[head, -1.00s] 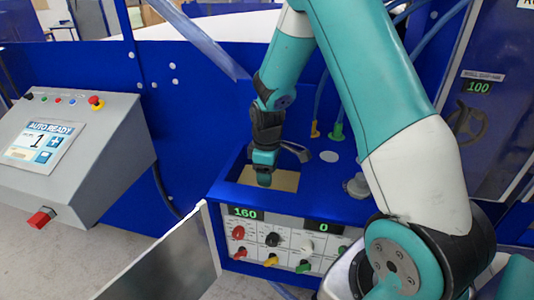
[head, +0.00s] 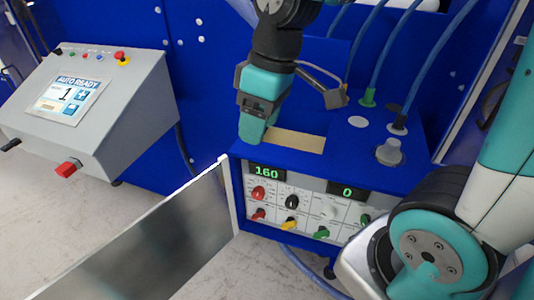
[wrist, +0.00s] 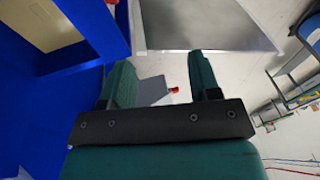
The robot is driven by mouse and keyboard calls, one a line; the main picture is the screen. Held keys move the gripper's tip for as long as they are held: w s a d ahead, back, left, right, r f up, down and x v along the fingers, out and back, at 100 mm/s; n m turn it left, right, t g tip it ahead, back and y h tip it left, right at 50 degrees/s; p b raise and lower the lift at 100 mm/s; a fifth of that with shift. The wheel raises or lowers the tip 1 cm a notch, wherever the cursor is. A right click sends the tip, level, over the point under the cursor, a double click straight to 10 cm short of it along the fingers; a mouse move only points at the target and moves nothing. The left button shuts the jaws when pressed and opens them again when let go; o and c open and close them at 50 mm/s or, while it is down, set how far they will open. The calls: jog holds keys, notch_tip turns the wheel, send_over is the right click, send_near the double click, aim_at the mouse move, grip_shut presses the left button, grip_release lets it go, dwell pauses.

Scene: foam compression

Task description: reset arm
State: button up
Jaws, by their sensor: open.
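My gripper (head: 256,124) hangs in front of the left part of the blue control box, near its beige-floored opening (head: 298,141). In the wrist view my gripper (wrist: 164,80) shows two teal fingers spread apart with nothing between them. The beige surface (wrist: 48,22) lies at the upper left of the wrist view, framed by blue edges. The blue box (head: 330,162) carries two green displays, reading 160 and 0, above several coloured knobs.
A grey console (head: 100,105) with a screen reading AUTO READY and a red front button (head: 68,168) stands at the left. An open metal door panel (head: 165,245) juts out from the box's left side. A grey knob (head: 388,152) stands on the box top. Hoses rise behind it.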

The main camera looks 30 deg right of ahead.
jog(key=s+a+y, duration=0.2)
jog(key=s+a, duration=0.4)
jog(key=s, duration=0.5)
notch_tip(320, 180, down, 6)
jog(key=b, duration=0.6)
jog(key=shift+w+g+b, duration=0.25)
jog(key=shift+g+b, duration=0.05)
jog(key=shift+b, duration=0.05)
dwell(4.7)
